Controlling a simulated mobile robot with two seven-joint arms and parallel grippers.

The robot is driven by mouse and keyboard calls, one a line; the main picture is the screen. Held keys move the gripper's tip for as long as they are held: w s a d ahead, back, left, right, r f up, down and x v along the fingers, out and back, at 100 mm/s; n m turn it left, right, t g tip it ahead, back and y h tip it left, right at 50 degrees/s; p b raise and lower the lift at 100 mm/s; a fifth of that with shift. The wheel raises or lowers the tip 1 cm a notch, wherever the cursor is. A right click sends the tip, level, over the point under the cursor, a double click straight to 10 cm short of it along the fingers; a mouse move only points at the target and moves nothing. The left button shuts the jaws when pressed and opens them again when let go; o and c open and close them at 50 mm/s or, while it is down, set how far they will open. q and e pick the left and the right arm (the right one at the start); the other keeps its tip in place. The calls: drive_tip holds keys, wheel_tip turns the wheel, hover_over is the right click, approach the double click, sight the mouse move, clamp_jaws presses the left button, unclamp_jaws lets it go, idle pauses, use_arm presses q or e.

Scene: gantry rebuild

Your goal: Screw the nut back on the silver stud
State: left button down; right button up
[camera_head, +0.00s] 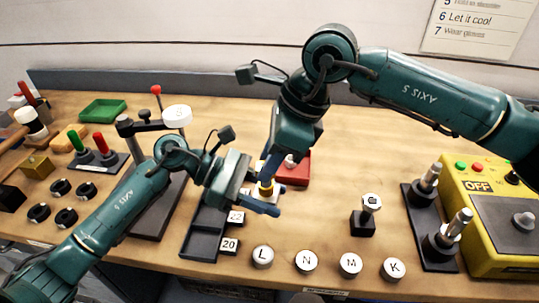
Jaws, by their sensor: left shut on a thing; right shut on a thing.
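My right gripper (270,175) reaches down from above at the middle of the bench. My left gripper (262,205) comes in from the left, just below it. Both are shut, and their fingers meet around a small brass-coloured piece (266,188). The fingers cover most of it, so I cannot tell which part is nut and which is stud.
A red tray (301,168) lies behind the grippers. A dark tray (203,244) and numbered blocks (230,246) are close below. Several lettered round caps (306,262) line the front edge. A yellow control box (485,245) stands at right. The wood between grippers and posts is mostly clear.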

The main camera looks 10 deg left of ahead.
drive_tip(key=m+t, duration=0.1)
drive_tip(key=m, duration=0.1)
drive_tip(key=m+t, duration=0.1)
drive_tip(key=m, duration=0.1)
drive_tip(key=m+t, duration=0.1)
drive_tip(key=m, duration=0.2)
drive_tip(key=shift+w+a+r+h, duration=0.1)
drive_tip(key=shift+w+h, duration=0.15)
drive_tip(key=shift+h, duration=0.15)
drive_tip(key=m, duration=0.3)
drive_tip(key=m+t+h, duration=0.1)
drive_tip(key=m, duration=0.2)
drive_tip(key=shift+h, duration=0.3)
drive_tip(key=shift+w+m+t, duration=0.1)
drive_tip(key=shift+m+t, duration=0.2)
drive_tip(key=shift+m, duration=0.2)
drive_tip(key=shift+d, duration=0.2)
drive_tip(key=o, duration=1.8)
drive_tip(key=shift+s+a, duration=0.15)
drive_tip(key=shift+s, duration=0.1)
drive_tip(key=shift+o, duration=0.2)
